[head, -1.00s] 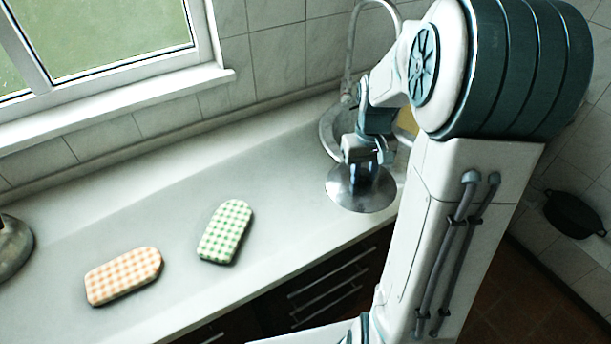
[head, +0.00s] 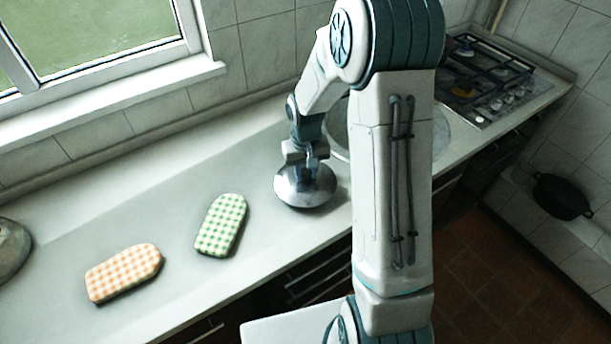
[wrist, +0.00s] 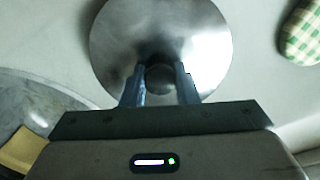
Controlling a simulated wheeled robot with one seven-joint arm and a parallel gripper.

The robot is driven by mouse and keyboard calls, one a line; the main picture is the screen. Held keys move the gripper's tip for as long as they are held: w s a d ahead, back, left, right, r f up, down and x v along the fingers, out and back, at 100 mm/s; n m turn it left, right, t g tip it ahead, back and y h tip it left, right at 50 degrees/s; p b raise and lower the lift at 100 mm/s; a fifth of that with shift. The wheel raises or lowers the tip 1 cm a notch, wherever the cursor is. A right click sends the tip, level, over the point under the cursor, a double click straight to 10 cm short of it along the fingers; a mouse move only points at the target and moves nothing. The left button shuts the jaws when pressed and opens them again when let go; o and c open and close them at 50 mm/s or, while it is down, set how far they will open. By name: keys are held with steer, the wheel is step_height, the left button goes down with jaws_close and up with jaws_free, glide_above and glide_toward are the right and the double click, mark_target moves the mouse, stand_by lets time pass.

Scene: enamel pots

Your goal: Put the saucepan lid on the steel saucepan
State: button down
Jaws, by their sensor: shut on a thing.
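The saucepan lid (head: 305,190) is a round, shiny steel disc with a dark knob. My gripper (head: 308,160) is shut on the lid's knob and holds it over the counter, to the right of the green checked pad. In the wrist view the lid (wrist: 160,35) fills the upper middle, with the knob between the two fingers of my gripper (wrist: 160,80). A steel pot-like shape (head: 12,250) is cut off at the left edge of the head view; I cannot tell whether it is the steel saucepan.
A green checked pad (head: 220,226) and an orange checked pad (head: 123,273) lie on the counter (head: 190,195). A gas hob (head: 485,75) is at the back right. A dark pan (head: 562,196) sits low at the right. A window is behind the counter at the left.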

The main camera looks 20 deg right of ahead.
mark_target(306, 171)
steer(key=shift+f, duration=1.4)
steer(key=shift+f, duration=0.15)
steer(key=c, duration=1.1)
jaws_free()
